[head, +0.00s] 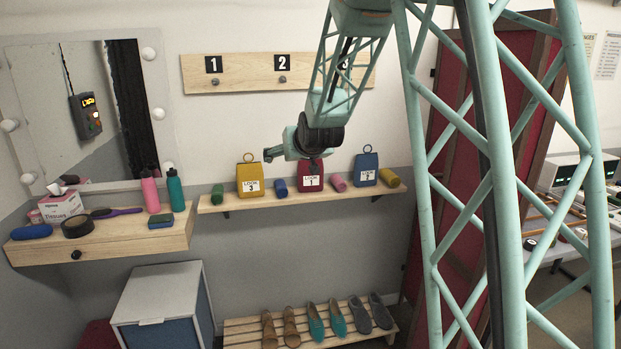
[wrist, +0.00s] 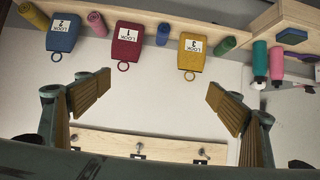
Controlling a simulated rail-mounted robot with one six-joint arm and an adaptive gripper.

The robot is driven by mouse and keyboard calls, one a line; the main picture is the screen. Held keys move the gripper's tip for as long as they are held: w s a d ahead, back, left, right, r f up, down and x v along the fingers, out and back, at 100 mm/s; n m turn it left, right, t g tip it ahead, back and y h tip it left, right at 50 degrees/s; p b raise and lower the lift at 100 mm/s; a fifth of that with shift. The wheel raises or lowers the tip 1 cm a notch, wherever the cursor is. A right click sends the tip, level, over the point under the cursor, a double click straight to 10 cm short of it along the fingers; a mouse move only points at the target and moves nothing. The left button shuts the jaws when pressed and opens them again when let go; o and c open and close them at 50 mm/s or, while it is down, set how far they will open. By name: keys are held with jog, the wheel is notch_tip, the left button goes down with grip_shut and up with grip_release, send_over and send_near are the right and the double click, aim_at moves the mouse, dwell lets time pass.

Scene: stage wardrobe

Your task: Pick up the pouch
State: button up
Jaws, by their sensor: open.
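Three pouches with rings on top and white LOOK labels stand on the wall shelf. The yellow pouch (head: 250,178) reads 3, the red pouch (head: 304,185) reads 1 and the blue pouch (head: 366,168) reads 2. In the wrist view, which is upside down, the blue pouch (wrist: 64,31), red pouch (wrist: 126,43) and yellow pouch (wrist: 191,50) line the top. My gripper (wrist: 158,92) is open and empty, its fingers spread apart. The red pouch and its ring show between and beyond the fingers. In the head view my wrist partly covers the red pouch's top.
Small rolls stand between the pouches: green (head: 218,194), blue (head: 280,187), pink (head: 338,181) and yellow (head: 390,177). The shelf (head: 242,206) is narrow. A numbered hook board (head: 232,75) is on the wall above. A vanity with bottles (head: 150,190) is at left; shoes (head: 315,320) sit below.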

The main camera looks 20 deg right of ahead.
jog(key=w+d+f+m+t+h+p, duration=0.1)
jog(key=w+d+f+t, duration=0.4)
jog(key=w+d+f, duration=1.1)
jog(key=shift+w+d+f+h, duration=0.15)
jog(key=shift+w+f+h, duration=0.85)
jog(key=shift+f, duration=1.1)
jog(key=shift+w, duration=0.1)
jog(key=shift+w, duration=0.1)
jog(key=x, duration=0.8)
jog(key=shift+w+p, duration=0.25)
jog(key=shift+p, duration=0.05)
jog(key=shift+r, duration=0.1)
jog(key=shift+x, duration=2.55)
